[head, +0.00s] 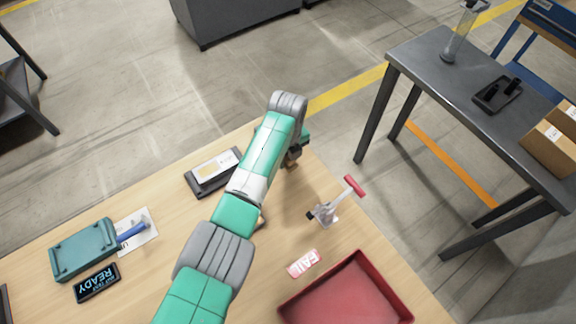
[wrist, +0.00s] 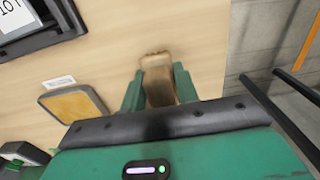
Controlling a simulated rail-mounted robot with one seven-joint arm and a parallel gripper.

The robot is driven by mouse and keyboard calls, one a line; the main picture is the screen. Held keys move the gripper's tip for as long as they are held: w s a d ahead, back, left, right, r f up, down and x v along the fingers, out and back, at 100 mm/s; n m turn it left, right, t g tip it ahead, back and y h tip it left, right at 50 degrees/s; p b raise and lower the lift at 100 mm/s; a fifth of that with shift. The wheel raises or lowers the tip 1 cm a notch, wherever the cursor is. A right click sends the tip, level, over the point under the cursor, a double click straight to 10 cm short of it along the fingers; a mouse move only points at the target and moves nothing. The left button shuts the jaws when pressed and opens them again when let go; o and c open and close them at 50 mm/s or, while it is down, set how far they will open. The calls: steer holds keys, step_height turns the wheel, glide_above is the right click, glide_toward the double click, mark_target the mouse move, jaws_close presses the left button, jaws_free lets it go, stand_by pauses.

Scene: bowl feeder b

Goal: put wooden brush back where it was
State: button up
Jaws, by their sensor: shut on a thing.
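The wooden brush (wrist: 158,82) is a tan block between the two green fingers of my gripper (wrist: 158,88) in the wrist view. My gripper is shut on it, over the light wooden tabletop (wrist: 115,50) near the table's edge. I cannot tell whether the brush touches the table. In the head view my gripper (head: 293,160) is at the table's far edge, and the arm hides most of it. Only a small brownish bit of the brush (head: 289,163) shows there. No marked place for the brush is clear in either view.
A dark tray with a label (head: 205,184) lies left of my arm. An orange pad with a grey rim (wrist: 75,101) is left of my gripper. A red-handled clamp (head: 338,202), a FAIL sign (head: 303,263) and a red bin (head: 385,277) are at the right.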

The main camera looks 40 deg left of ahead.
mark_target(288, 164)
steer(key=shift+w+f+b, duration=0.15)
steer(key=shift+w+b, duration=0.05)
steer(key=shift+b, duration=0.15)
step_height(288, 164, down, 3)
steer(key=b, duration=0.2)
steer(key=shift+w+a+f+b, duration=0.1)
steer(key=shift+a+f+b, duration=0.05)
steer(key=shift+b, duration=0.15)
steer(key=shift+f, duration=0.1)
steer(key=o, duration=0.9)
